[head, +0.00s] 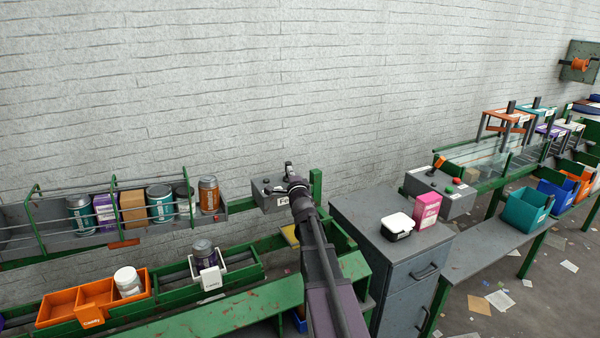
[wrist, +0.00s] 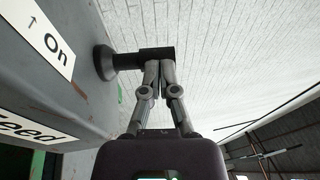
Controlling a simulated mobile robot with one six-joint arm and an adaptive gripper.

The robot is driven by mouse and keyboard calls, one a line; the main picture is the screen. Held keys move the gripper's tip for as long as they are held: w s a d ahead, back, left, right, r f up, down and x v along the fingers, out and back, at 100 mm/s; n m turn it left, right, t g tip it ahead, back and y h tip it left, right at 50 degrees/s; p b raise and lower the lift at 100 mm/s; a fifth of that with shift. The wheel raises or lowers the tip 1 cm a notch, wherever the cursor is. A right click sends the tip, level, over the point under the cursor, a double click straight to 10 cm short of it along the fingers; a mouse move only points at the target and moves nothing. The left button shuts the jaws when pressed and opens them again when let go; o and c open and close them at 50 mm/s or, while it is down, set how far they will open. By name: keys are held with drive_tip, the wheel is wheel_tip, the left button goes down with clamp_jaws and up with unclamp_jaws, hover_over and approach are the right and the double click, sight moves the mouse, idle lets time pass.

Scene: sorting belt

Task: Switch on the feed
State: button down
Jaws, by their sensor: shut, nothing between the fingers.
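The grey feed box (head: 262,200) is mounted behind the green frame, its front label partly hidden by my arm. In the wrist view, the box (wrist: 88,105) fills the left side, with an "On" label (wrist: 50,42) bearing an arrow and a "Feed" label (wrist: 35,133). A black lever (wrist: 128,61) sticks out from a round collar on the box. My gripper (wrist: 158,66) is shut and empty, its fingertips at the lever's free end, seemingly against it. My gripper also shows at the box in the head view (head: 289,172).
A caged shelf (head: 20,218) of cans and boxes stands left. Below it are an orange tray (head: 60,308) and a white holder (head: 207,281) with a can. A grey cabinet (head: 375,215) stands right, then a grey control box (head: 452,203) with coloured buttons.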

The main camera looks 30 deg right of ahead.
drive_tip(key=shift+w, duration=0.15)
drive_tip(key=shift+w+r+p, duration=0.4)
drive_tip(key=shift+w, duration=0.2)
drive_tip(key=shift+x, duration=1)
drive_tip(key=shift+w+a, duration=0.1)
drive_tip(key=shift+s+a+r+p, duration=0.3)
drive_tip(key=shift+s+r+p, duration=0.05)
drive_tip(key=shift+s+p, duration=0.2)
drive_tip(key=s+a+r+p, duration=0.3)
drive_tip(key=s+r+p, duration=0.2)
drive_tip(key=s, duration=0.6)
drive_tip(key=shift+s, duration=0.15)
